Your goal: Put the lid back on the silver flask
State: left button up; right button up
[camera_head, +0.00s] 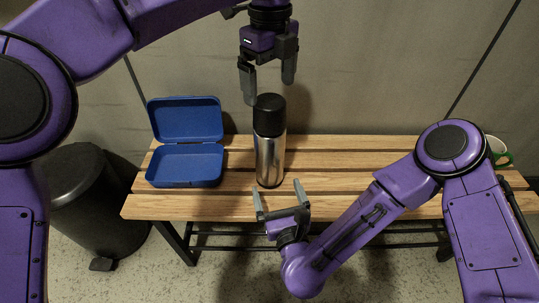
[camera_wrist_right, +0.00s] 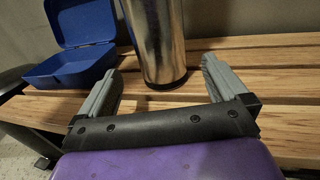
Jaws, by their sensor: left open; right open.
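The silver flask (camera_head: 269,160) stands upright on the wooden bench, and its lower body also shows in the right wrist view (camera_wrist_right: 158,40). A black lid (camera_head: 269,113) sits on top of the flask; I cannot tell whether it is fastened. My left gripper (camera_head: 268,90) is open and points down just above the lid, with its fingers near either side of the lid's top. My right gripper (camera_head: 281,200) is open and empty at the bench's front edge, facing the flask's base. In the right wrist view its fingers (camera_wrist_right: 160,88) lie on either side of the base, short of it.
An open blue lunch box (camera_head: 186,165) sits left of the flask on the slatted bench (camera_head: 340,155). A white and green cup (camera_head: 497,150) is at the far right, partly behind my right arm. A dark bin (camera_head: 95,200) stands on the floor at left. A wall is behind.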

aim_at(270, 114)
jog(key=x, duration=0.8)
jog(key=shift+w, duration=0.4)
pick_arm(q)
jog(key=shift+r, duration=0.1)
pick_arm(e)
grip_shut()
pick_arm(q)
jog(key=n, duration=0.3)
jog(key=shift+a, duration=0.1)
jog(key=n, duration=0.6)
jog(key=shift+f, duration=4.1)
